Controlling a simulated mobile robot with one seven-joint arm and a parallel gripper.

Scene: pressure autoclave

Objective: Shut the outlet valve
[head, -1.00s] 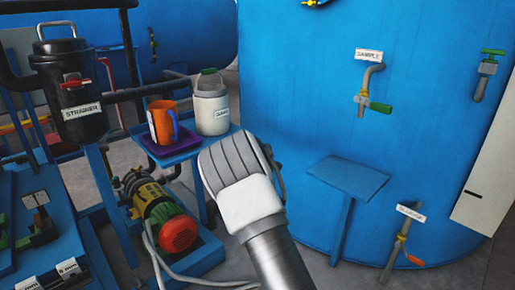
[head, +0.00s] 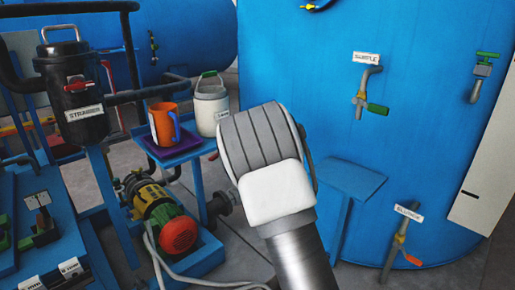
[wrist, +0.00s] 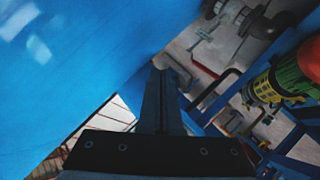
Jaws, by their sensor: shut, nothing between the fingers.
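No valve in view has a label I can read as outlet. In the head view, a tap with a green handle (head: 377,109) juts from the big blue vessel (head: 290,60) under a label that seems to read SAMPLE. Below it is a low valve with an orange-red handle (head: 412,260). A green-handled valve (head: 482,68) sits at the right edge of the vessel. My gripper is hidden behind my arm in the head view. In the wrist view, my gripper (wrist: 161,75) is shut and empty, close to a blue surface. Grey flanged pipework (wrist: 235,15) lies beyond it.
A blue stand (head: 205,140) holds an orange mug (head: 164,122) and a white container (head: 210,103). A pump with a red end (head: 179,235) is below left. A small blue shelf (head: 350,180) stands before the vessel. A black strainer (head: 75,100) is at far left.

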